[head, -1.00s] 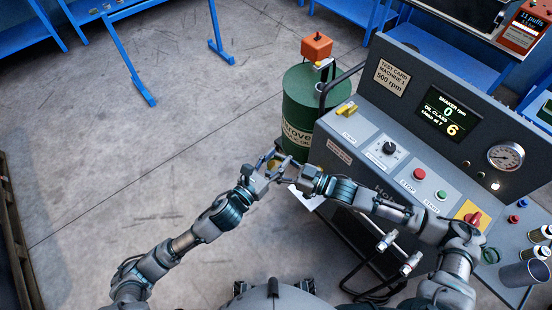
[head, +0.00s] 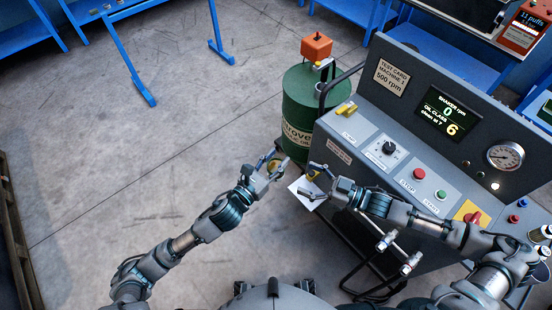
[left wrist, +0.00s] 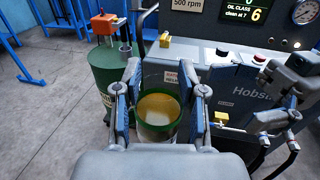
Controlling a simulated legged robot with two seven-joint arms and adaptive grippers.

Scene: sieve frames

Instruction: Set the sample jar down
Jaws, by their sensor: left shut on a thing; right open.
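The sample jar (left wrist: 158,110) has a green rim and yellowish contents in the left wrist view. It is between the two fingers of my left gripper (left wrist: 163,95), which is shut on it. In the head view my left gripper (head: 279,157) holds the jar (head: 274,165) in front of the green drum, and the fingers hide most of it. My right gripper (head: 308,179) is open and empty to the right of the jar, apart from it. It also shows at the right of the left wrist view.
A green drum (head: 309,108) with an orange box (head: 316,46) above it stands behind the grippers. The grey test machine (head: 420,130) fills the right. A white plate (head: 298,187) juts out by my right gripper, with a small yellow block (left wrist: 221,117) near it. Floor at left is clear.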

